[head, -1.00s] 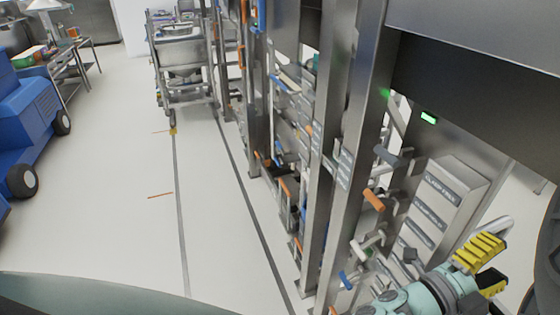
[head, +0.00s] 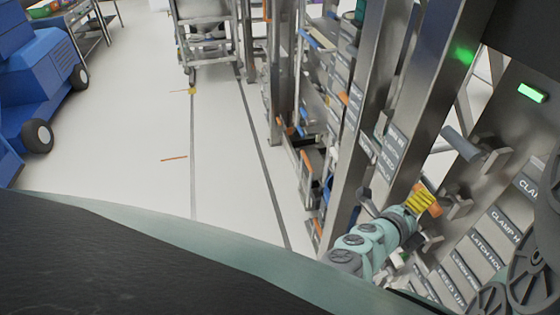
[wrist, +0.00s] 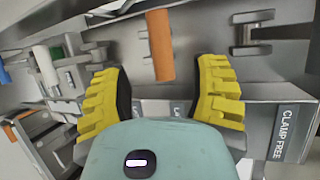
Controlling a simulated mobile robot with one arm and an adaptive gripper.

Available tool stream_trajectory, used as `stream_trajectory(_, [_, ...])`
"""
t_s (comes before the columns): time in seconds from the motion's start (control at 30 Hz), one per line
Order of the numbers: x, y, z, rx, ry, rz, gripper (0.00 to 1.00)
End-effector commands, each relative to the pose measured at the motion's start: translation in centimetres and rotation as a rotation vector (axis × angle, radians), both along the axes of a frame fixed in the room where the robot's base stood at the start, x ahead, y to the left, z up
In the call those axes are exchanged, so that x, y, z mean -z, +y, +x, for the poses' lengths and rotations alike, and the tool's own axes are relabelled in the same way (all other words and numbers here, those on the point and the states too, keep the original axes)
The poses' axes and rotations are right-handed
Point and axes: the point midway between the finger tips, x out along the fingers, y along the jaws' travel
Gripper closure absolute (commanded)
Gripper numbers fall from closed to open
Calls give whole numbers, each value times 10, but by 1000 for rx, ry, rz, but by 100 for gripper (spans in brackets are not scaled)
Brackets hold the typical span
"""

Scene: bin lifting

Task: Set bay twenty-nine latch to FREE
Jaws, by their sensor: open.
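My gripper (head: 421,200) is beside the rack's lever panel in the head view, its yellow fingers at an orange handle. In the wrist view my gripper (wrist: 160,68) is open, one ridged yellow finger on each side. The orange handle (wrist: 160,44) stands between the fingertips, upright in the picture; I cannot tell whether they touch it. Below it are label plates, two largely hidden by my gripper and one reading CLAMP FREE (wrist: 290,130). In the head view a plate beginning LATCH HO (head: 488,233) shows. No bay number is legible.
A grey handle (head: 461,144) sticks out above my gripper, and a green lamp (head: 532,93) glows above it. In the wrist view a white handle (wrist: 46,68) and another orange handle (wrist: 20,143) lie left. Steel posts (head: 418,110) stand close by.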

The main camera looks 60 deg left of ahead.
Motion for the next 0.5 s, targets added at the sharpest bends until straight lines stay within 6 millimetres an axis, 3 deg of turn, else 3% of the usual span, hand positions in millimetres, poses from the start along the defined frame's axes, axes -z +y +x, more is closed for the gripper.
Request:
stream_trajectory(0.1, [6, -2, 26, 11, -6, -1, 40])
stream_trajectory(0.3, [14, 0, 60, 8, -5, -3, 40])
stream_trajectory(0.5, [19, 3, 78, 5, -3, -1, 40])
